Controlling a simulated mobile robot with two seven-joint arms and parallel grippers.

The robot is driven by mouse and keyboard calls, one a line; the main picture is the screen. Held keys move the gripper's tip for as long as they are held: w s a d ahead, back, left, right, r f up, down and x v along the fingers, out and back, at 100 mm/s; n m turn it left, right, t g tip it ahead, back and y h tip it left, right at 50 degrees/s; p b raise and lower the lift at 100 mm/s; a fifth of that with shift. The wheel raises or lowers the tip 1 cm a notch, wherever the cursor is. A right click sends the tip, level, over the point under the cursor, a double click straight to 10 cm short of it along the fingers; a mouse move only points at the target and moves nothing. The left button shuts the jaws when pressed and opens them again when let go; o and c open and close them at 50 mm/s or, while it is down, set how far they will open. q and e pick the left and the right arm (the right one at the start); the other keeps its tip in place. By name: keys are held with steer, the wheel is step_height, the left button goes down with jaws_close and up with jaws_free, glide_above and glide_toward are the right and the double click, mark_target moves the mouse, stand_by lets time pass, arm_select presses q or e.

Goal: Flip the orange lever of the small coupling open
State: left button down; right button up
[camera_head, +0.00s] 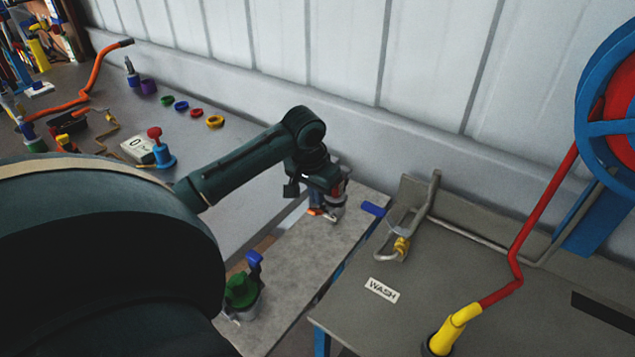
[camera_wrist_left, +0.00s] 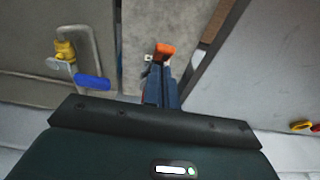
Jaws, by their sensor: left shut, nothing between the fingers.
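The orange lever (camera_head: 314,211) shows as a small bit beside my left gripper, over the grey bench strip. In the left wrist view the orange lever (camera_wrist_left: 165,50) lies just beyond my fingertips; I cannot tell whether they touch it. The small coupling's body is mostly hidden behind the gripper, with a little metal (camera_head: 333,214) showing beside it. My left gripper (camera_head: 320,204) is shut and empty, reaching down at the strip's far end. Its blue fingers (camera_wrist_left: 162,76) are together in the left wrist view. My right gripper is in neither view.
A green coupling with a blue lever (camera_head: 243,289) stands on the strip's near end. A bent pipe with a yellow fitting (camera_head: 401,245) and a blue handle (camera_head: 373,208) are close on the right, beside the WASH label (camera_head: 382,290). The pale wall stands behind.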

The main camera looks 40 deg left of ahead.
arm_select(q)
steer(key=r, duration=0.1)
steer(key=w+r+p, duration=0.1)
steer(key=r, duration=0.1)
steer(key=shift+w+a+r, duration=0.1)
steer(key=shift+w+a, duration=0.15)
steer(key=shift+w, duration=0.05)
steer(key=r+b, duration=0.1)
step_height(320, 180, up, 7)
glide_above(322, 209)
steer(key=shift+s+r, duration=0.5)
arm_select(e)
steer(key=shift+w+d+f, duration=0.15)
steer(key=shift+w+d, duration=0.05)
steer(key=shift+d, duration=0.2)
